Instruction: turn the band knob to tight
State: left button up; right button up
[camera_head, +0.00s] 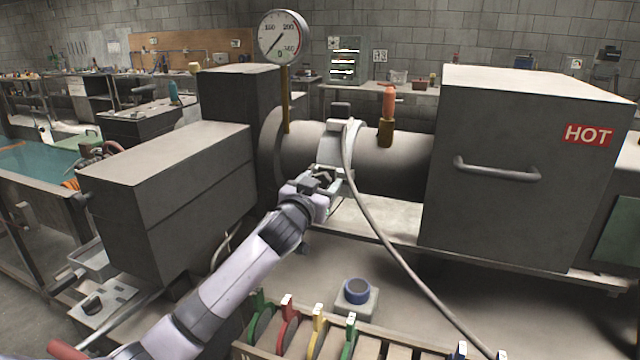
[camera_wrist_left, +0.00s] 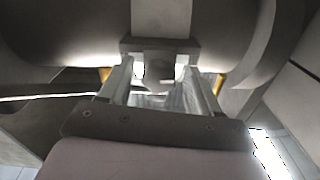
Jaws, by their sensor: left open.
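The grey tube (camera_head: 395,160) runs across the middle of the head view, with a pale band (camera_head: 333,150) around it. My left gripper (camera_head: 330,179) is at the lower front of the band. In the left wrist view, its two open fingers (camera_wrist_left: 158,84) stand either side of a small grey block (camera_wrist_left: 159,70) under a flat plate (camera_wrist_left: 160,46). This block looks like the band knob, but its marking and turn position cannot be read. I cannot tell whether the fingers touch it. The gripper hides this spot in the head view. My right gripper is not in view.
A grey cable (camera_head: 372,222) hangs from the band towards the front right. A box marked HOT (camera_head: 520,150) stands right, and dark boxes (camera_head: 165,190) stand left. A gauge (camera_head: 283,37) rises behind. A blue-rimmed round part (camera_head: 357,296) and coloured levers (camera_head: 288,325) are in front.

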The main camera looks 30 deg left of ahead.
pick_arm(q)
jog(key=c, duration=1.1)
jog(key=shift+o, duration=0.3)
jog(key=shift+m, duration=0.8)
jog(key=o, duration=1)
jog(key=shift+o, duration=0.2)
jog(key=b+v, duration=0.1)
jog(key=v, duration=0.6)
